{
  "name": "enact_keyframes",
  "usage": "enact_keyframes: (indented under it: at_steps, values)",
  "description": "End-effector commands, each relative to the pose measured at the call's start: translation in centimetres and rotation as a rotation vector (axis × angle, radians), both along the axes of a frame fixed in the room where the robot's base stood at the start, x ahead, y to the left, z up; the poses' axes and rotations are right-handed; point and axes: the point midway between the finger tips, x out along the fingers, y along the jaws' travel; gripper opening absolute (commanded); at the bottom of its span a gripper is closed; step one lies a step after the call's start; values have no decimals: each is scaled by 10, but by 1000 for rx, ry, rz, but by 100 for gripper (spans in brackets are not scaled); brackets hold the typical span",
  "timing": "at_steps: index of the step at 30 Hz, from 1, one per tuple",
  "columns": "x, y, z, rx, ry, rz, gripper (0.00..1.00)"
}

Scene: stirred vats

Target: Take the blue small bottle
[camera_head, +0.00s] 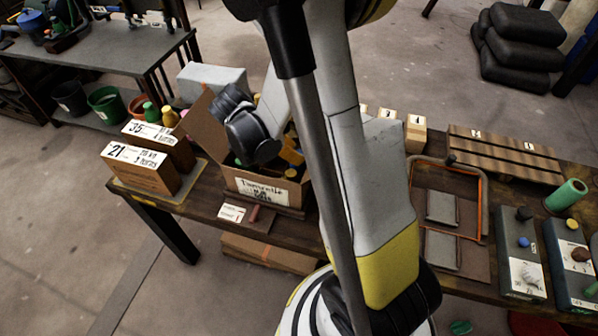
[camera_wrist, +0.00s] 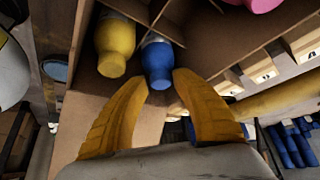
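In the wrist view the blue small bottle (camera_wrist: 157,60) stands in a compartment of a divided cardboard box (camera_wrist: 212,48), its neck pointing toward my gripper. A yellow bottle (camera_wrist: 115,45) is in the compartment to its left. My gripper (camera_wrist: 160,78) is open, with its two yellow fingertips on either side of the blue bottle's neck end; I cannot tell whether they touch it. In the head view my arm reaches down over the open cardboard box (camera_head: 262,190) on the wooden table, and my fingers and the blue bottle are mostly hidden there.
A pink thing (camera_wrist: 252,4) lies further along in the box. Left of the box are number-marked boxes (camera_head: 140,168). A raised cardboard flap (camera_head: 203,125) is at its left. Right of my arm are an orange frame (camera_head: 484,195), wooden slats (camera_head: 505,152) and grey control boxes (camera_head: 520,262).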

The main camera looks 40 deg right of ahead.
Motion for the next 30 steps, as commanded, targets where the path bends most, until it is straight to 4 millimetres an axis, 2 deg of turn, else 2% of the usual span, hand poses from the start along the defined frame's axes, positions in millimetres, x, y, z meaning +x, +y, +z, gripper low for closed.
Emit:
enact_keyframes:
  at_steps: [1,3,10,11,12,14,25,30]
  values:
    - [-1,-5,-12,0,-1,-1,32]
    - [-3,-9,-18,0,0,0,32]
    - [-3,-11,-18,0,1,1,32]
    - [-3,-11,-18,0,1,1,28]
    - [-3,-11,-18,0,1,1,16]
    - [-3,-11,-18,0,1,1,0]
    - [-3,-11,-15,0,0,1,0]
    - [-3,-11,1,0,0,1,0]
